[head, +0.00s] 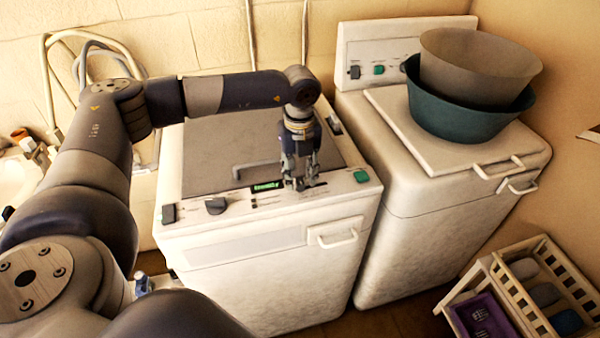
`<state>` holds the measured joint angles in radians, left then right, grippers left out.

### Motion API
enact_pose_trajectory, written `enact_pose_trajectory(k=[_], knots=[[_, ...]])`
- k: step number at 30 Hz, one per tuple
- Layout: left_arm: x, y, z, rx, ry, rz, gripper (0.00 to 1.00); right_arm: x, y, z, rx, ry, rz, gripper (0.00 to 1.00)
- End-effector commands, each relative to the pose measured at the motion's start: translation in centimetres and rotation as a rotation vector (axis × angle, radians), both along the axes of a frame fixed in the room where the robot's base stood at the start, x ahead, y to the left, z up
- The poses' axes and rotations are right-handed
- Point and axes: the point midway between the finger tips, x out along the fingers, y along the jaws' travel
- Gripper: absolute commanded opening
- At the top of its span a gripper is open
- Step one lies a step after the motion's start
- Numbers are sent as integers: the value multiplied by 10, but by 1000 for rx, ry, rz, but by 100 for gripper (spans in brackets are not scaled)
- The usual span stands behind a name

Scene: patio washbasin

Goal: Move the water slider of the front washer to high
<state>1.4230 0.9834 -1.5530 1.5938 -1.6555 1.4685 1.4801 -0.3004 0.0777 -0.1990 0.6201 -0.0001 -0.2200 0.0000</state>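The front washer (265,285) is the white machine in the middle, with a grey lid and a control panel (240,205) along its front top edge. The panel has a dark switch (168,213) at the left, a round knob (215,206), a lit green display (267,186) and a green button (361,176) at the right. My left gripper (300,184) points down at the panel, right of the display. Its fingertips are at or just above the panel and cover part of it. I cannot make out the water slider or its setting. My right gripper is not in view.
A second white washer (410,240) stands to the right, with a teal basin (465,120) and a grey-brown basin (480,70) stacked on top. A slatted rack (545,285) with a purple tray (482,318) is at lower right. Hoses run along the left wall.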

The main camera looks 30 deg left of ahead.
Motion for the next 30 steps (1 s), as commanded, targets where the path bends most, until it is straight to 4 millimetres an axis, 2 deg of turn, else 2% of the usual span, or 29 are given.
enact_pose_trajectory(k=[6, 13, 14, 18, 25, 30], knots=[[0, 0, -14, 0, 0, 0, 35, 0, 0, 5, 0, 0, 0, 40], [0, 0, -15, -1, -1, -1, 35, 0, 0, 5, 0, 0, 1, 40], [0, 0, -15, -1, -1, -1, 33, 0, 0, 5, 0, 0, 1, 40], [0, 0, -15, -1, -1, -1, 1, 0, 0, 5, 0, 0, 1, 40], [2, -2, -16, -1, -1, -2, 0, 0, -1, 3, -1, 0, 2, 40], [23, -20, -19, -2, -4, -4, 0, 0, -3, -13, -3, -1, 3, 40]])
